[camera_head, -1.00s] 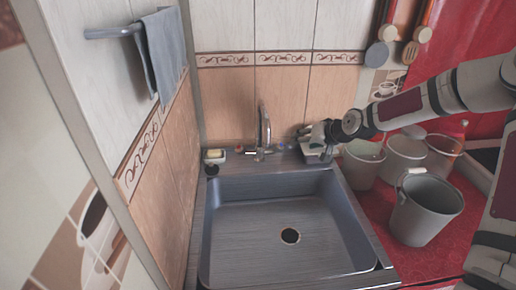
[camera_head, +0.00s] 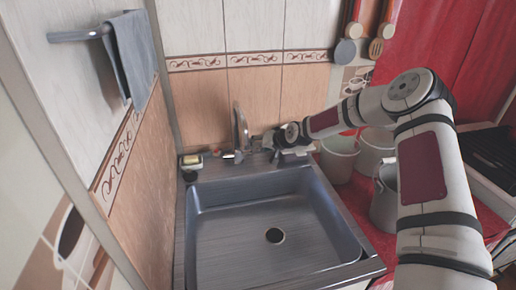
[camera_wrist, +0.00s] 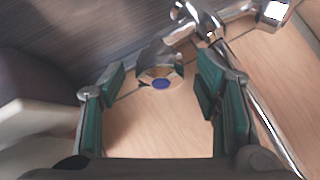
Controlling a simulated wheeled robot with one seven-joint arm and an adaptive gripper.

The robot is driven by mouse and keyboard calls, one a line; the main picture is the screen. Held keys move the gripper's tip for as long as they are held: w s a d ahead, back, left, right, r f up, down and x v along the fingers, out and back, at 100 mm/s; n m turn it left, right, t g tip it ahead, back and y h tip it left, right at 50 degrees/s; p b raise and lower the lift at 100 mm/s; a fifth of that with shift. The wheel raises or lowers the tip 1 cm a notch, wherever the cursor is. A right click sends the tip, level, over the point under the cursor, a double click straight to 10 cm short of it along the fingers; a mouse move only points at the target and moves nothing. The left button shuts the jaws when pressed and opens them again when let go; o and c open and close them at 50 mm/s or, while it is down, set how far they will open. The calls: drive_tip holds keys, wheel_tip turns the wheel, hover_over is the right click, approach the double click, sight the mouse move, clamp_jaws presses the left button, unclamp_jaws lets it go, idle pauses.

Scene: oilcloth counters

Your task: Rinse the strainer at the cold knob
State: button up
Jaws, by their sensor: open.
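In the wrist view the cold knob (camera_wrist: 160,66), a chrome knob with a blue mark, sits between the fingers of my gripper (camera_wrist: 160,90), a little beyond their tips. My gripper is open with green-padded fingers and holds nothing. In the head view my gripper (camera_head: 262,143) is at the back rim of the sink, just right of the faucet (camera_head: 240,130), and partly hides the knob area. I cannot make out a strainer for certain in either view. The grey sink basin (camera_head: 235,215) looks empty, with a dark round drain (camera_head: 274,235).
A soap dish (camera_head: 191,162) stands at the sink's back left corner. Several buckets, one at the back (camera_head: 339,160), stand on the red counter right of the sink, close to my arm. A towel (camera_head: 134,60) hangs on the left wall. Utensils (camera_head: 346,50) hang at the back.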

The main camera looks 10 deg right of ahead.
drive_tip(key=shift+w+a+f, duration=0.25)
drive_tip(key=shift+w+f, duration=0.25)
drive_tip(key=c, duration=1.1)
drive_tip(key=shift+c, duration=0.2)
drive_tip(key=shift+w+d+f+n+y+b, duration=0.15)
drive_tip(key=shift+n+b, duration=0.2)
drive_tip(key=shift+b, duration=0.25)
drive_tip(key=shift+f+n+y+b, duration=0.15)
drive_tip(key=shift+n+b, duration=0.2)
drive_tip(key=shift+b, duration=0.25)
drive_tip(key=shift+r+n+y+b, duration=0.1)
drive_tip(key=shift+n+y+b, duration=0.2)
drive_tip(key=shift+n+b, duration=0.45)
drive_tip(key=shift+r+n+b, duration=0.15)
drive_tip(key=shift+n+b, duration=0.2)
drive_tip(key=shift+b, duration=0.25)
drive_tip(key=shift+y, duration=0.3)
